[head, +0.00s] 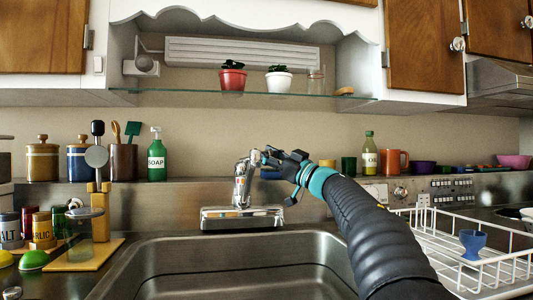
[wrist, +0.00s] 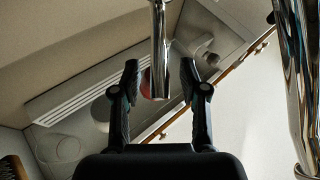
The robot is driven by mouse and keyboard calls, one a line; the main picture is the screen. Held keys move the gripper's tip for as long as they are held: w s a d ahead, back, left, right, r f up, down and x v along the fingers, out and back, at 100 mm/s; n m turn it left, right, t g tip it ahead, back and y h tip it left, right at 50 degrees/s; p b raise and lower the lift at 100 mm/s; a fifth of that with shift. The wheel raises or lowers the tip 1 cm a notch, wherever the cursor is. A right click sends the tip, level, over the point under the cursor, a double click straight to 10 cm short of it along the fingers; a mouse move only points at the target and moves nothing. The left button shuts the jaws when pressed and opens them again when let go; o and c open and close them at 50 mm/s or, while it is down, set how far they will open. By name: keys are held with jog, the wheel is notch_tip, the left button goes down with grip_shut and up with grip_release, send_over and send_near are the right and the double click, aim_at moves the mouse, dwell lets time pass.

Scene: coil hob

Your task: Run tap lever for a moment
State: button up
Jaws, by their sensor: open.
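The chrome tap (head: 240,188) stands on a wide base plate behind the sink. My gripper (head: 262,158) is at the upper part of the tap, reaching in from the right, and partly covers it. In the wrist view, my open gripper (wrist: 159,72) has one finger on each side of a slim chrome rod, which looks like the tap lever (wrist: 159,40). The rod's end lies between the fingers, with a gap to each; depth is hard to judge. A larger chrome tube of the tap (wrist: 298,80) shows at the right edge of the wrist view.
The steel sink (head: 240,262) lies below, empty where visible. A white dish rack (head: 437,247) with a blue cup (head: 473,243) is at right. A soap bottle (head: 156,158) and jars stand left. A glass shelf (head: 240,95) with potted plants is above.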

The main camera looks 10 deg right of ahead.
jog(key=shift+w, duration=0.1)
grip_shut()
jog(key=shift+r, duration=0.1)
jog(key=shift+w+a+r+g+h+p, duration=0.15)
jog(key=shift+r+g+h+p, duration=0.15)
jog(key=shift+r+h+p, duration=0.55)
jog(key=shift+w+a+r+g+h+p, duration=0.3)
jog(key=shift+r+g+h, duration=0.1)
jog(key=shift+g, duration=0.3)
grip_release()
